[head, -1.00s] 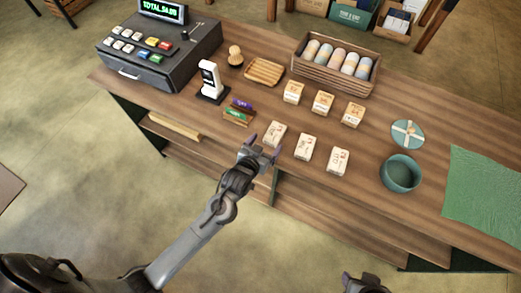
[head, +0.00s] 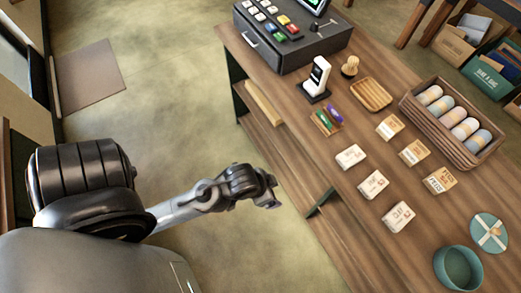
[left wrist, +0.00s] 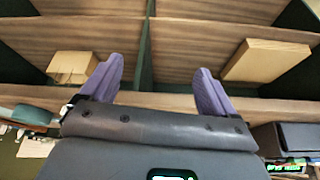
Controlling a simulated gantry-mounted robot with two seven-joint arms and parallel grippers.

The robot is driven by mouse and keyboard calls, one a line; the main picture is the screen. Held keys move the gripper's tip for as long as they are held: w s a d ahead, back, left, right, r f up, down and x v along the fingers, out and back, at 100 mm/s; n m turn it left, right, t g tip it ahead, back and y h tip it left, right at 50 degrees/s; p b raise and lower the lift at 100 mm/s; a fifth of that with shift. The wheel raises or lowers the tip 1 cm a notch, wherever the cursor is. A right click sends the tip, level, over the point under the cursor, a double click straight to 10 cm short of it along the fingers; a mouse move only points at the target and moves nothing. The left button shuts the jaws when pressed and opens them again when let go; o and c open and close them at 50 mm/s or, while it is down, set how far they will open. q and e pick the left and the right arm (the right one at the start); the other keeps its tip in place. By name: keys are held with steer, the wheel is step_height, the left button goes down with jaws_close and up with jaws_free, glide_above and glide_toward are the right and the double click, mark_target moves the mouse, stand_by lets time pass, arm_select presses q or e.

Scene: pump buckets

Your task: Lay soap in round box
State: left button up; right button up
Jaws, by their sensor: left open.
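Three white wrapped soaps stand in a front row on the counter: left (head: 351,157), middle (head: 373,184) and right (head: 398,217). Three tan-and-white wrapped blocks, left (head: 390,127), middle (head: 414,152) and right (head: 440,180), form a row behind them. The teal round box (head: 438,272) is open at the lower right, and its round lid with a ribbon (head: 489,233) lies behind it. My left gripper (head: 275,194) is off the counter's front edge, left of the soaps. In the left wrist view its purple fingers (left wrist: 160,82) are apart with nothing between them. My right gripper is out of view.
A cash register (head: 290,35), card reader (head: 317,78), stamp (head: 350,66), wooden soap dish (head: 371,95) and small tray with green and purple pieces (head: 327,121) occupy the counter's far end. A crate of rolls (head: 408,103) stands behind the blocks. Shelves lie beneath the counter.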

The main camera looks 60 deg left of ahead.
arm_select(q)
steer(key=shift+s+a+r+g, duration=0.15)
steer(key=shift+s+a+g, duration=0.1)
steer(key=shift+s, duration=0.5)
steer(key=shift+s+a+r+g, duration=0.15)
steer(key=shift+s+g, duration=0.1)
steer(key=shift+s, duration=0.45)
